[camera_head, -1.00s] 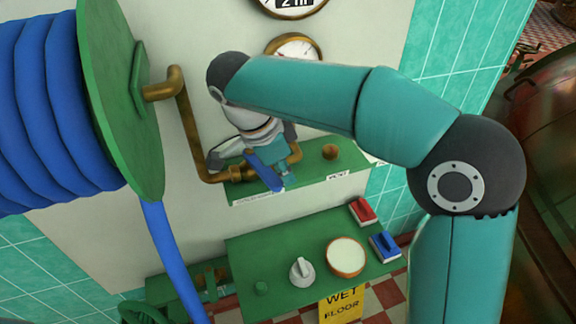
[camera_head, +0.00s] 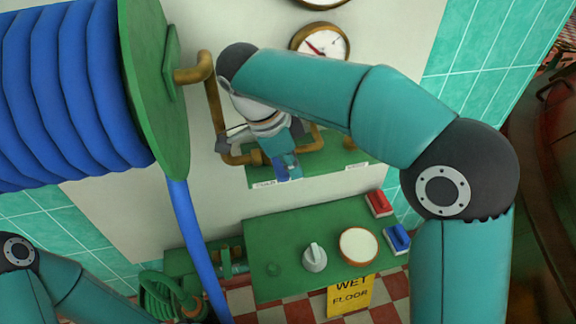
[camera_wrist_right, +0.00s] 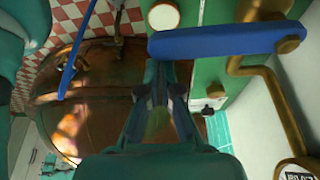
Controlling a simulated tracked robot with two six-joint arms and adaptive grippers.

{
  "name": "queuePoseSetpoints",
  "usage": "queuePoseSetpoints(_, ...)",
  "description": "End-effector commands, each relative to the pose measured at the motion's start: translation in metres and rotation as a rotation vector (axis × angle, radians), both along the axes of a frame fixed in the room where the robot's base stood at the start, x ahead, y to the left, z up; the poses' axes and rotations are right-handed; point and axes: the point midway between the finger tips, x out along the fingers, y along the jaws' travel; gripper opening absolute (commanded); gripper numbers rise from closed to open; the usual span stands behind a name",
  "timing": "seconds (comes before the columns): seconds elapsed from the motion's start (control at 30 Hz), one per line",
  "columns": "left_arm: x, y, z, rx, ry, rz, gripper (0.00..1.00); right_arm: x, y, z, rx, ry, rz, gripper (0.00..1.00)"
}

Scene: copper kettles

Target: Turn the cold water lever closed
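The blue lever (camera_head: 286,170) is on the brass pipework above the green wall shelf (camera_head: 325,163) in the head view. In the right wrist view the lever (camera_wrist_right: 215,42) is a long blue bar on a brass fitting at its right end. My right gripper (camera_head: 275,148) is at the lever and partly covers it. In the wrist view its fingers (camera_wrist_right: 166,72) look drawn together, with tips just below the lever's free end. Nothing shows between them. I cannot tell whether they touch the lever. My left gripper is outside the views.
A hose reel (camera_head: 155,90) with blue hose (camera_head: 195,240) hangs at left. Below, a green bench (camera_head: 290,275) carries a white-topped round pot (camera_head: 358,246), a grey knob-like object (camera_head: 314,257), and red (camera_head: 378,203) and blue (camera_head: 397,238) blocks. A gauge (camera_head: 320,42) is above. A copper kettle (camera_wrist_right: 95,85) stands beyond the gripper.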

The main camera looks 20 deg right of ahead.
Motion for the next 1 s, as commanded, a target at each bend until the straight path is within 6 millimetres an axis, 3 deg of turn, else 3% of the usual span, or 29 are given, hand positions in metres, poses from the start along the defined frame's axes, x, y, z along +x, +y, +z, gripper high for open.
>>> queuePoseSetpoints(0.23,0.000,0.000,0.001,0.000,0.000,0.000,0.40,0.001,0.006,0.011,0.005,-0.002,0.004,0.00)
queuePoseSetpoints(0.63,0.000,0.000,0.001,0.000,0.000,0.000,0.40,0.005,0.022,0.061,0.003,-0.003,0.002,0.00)
queuePoseSetpoints(1.0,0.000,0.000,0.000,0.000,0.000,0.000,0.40,0.004,0.024,0.070,0.001,0.001,0.002,0.00)
